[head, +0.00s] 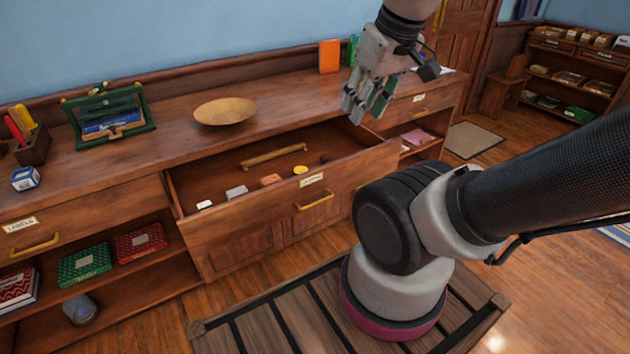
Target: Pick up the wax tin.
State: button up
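An open drawer (235,217) in the wooden counter holds several small items. Among them is a small round yellow item (300,170) near the front right of the drawer, which may be the wax tin; no label on it is readable. My gripper (366,108) is above the counter, up and to the right of the drawer, apart from the items. Its fingers point down and look parted, with nothing clearly held between them.
The drawer also holds an orange block (271,180), a grey block (236,192), a white piece (204,205) and a wooden bar (273,156). On the counter are a wooden bowl (225,111), a green rack (145,124) and an upright orange book (329,57).

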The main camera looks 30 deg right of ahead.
aim_at(299, 169)
jog(key=i+l, duration=0.2)
jog(key=l, duration=0.15)
jog(key=i+l, duration=0.4)
jog(key=l, duration=0.25)
jog(key=i+l, duration=0.2)
jog(key=l, duration=0.15)
jog(key=u, duration=0.05)
